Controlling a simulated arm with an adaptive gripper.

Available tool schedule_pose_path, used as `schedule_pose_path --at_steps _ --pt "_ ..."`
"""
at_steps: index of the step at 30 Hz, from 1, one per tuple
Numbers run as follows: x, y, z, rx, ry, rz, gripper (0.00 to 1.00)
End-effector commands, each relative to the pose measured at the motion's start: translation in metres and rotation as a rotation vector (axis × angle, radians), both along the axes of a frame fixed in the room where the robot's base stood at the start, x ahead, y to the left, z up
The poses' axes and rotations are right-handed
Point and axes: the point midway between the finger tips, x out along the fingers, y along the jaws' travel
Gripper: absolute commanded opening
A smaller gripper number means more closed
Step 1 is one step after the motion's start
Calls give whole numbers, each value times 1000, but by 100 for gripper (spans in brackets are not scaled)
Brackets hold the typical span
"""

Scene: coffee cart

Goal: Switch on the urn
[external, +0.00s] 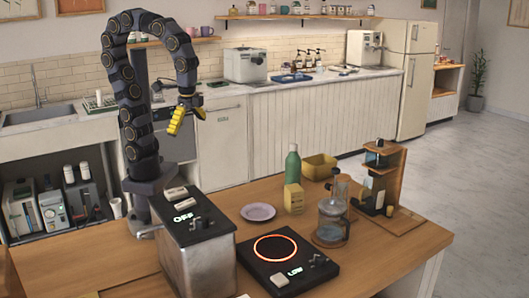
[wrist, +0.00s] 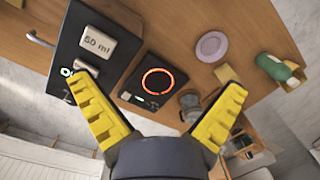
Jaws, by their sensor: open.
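The urn (external: 199,262) is a metal box with a black top at the front of the wooden table in the external view. Its lit display reads OFF, and a dark knob (external: 197,223) sits beside it. Pale blocks lie on its top. In the wrist view the urn's black top (wrist: 75,45) is at the upper left, with a block marked "50 ml" (wrist: 97,43) on it; the left finger partly covers the area near the knob. My gripper (external: 180,120) has yellow fingers and hangs high above the table, apart from the urn. In the wrist view my gripper (wrist: 155,82) is open and empty.
A black hotplate (external: 252,268) with a glowing orange ring and a LOW display stands right of the urn. A lilac plate (external: 258,212), green bottle (external: 293,165), yellow box (external: 293,198), glass pot (external: 331,222) and wooden stand (external: 392,175) are farther right.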

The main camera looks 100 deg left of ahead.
Motion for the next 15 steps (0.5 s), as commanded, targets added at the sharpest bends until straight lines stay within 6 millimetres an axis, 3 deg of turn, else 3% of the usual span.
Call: schedule_pose_path --at_steps 3,6,10,15 --pt "-30 31 -21 -23 34 141 100" --pt "-49 42 -33 -39 52 208 100" --pt "-62 47 -42 -47 63 250 100" --pt "-64 48 -43 -49 63 255 100"
